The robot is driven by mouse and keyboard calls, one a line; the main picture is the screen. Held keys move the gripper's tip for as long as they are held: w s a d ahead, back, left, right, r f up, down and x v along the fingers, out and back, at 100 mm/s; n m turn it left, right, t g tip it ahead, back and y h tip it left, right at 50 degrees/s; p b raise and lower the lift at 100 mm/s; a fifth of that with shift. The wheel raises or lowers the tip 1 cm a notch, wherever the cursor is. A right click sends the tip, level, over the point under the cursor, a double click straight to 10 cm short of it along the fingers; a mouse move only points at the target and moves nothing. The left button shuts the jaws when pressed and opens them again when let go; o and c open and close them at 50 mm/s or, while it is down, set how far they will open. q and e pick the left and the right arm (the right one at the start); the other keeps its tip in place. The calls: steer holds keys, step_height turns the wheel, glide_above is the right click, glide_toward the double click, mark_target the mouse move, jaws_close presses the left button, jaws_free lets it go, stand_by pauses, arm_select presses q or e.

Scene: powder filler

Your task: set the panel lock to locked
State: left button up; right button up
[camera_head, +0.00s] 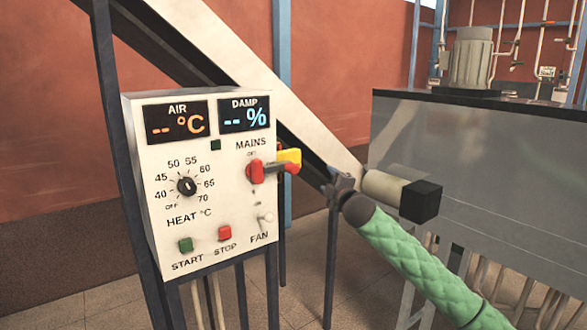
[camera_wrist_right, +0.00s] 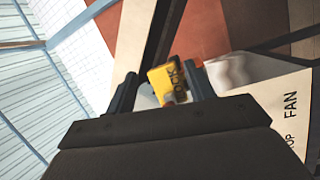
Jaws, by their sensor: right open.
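The white control panel (camera_head: 215,205) stands at the left in the head view. A red mains handle (camera_head: 256,173) is under the MAINS label at its right side. A yellow tab (camera_head: 289,155) is beside the handle, with red under it. In the right wrist view the yellow tab (camera_wrist_right: 172,82) carries lettering that reads LOCK. My right gripper (camera_head: 330,187) is open, just right of and a little below the tab in the head view. In the wrist view the tab shows between its dark fingers (camera_wrist_right: 165,92); I cannot tell whether they touch it. My left gripper is out of view.
The panel also carries a heat dial (camera_head: 187,186), a green START button (camera_head: 186,245), a red STOP button (camera_head: 225,233) and a FAN toggle (camera_head: 265,220). A large grey machine (camera_head: 490,150) fills the right. A pale sloping beam (camera_head: 240,75) passes behind the panel.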

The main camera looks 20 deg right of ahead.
steer(key=n+t, duration=0.1)
steer(key=n, duration=0.3)
steer(key=n+y, duration=1)
steer(key=n, duration=1.3)
glide_toward(296, 171)
steer(key=x, duration=0.4)
steer(key=shift+w+a+r+h+p, duration=0.15)
steer(key=shift+w+r+h+p, duration=0.1)
steer(key=shift+h+p, duration=0.15)
steer(key=p+x, duration=0.3)
steer(key=x, duration=0.2)
steer(key=shift+w+a+r, duration=0.1)
steer(key=shift+w+a, duration=0.1)
steer(key=shift+w, duration=0.1)
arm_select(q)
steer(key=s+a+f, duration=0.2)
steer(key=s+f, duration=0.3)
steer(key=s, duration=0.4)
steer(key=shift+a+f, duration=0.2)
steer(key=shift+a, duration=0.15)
arm_select(e)
steer(key=shift+w+a+r, duration=0.1)
steer(key=shift+w+a, duration=0.1)
steer(key=shift+w, duration=0.25)
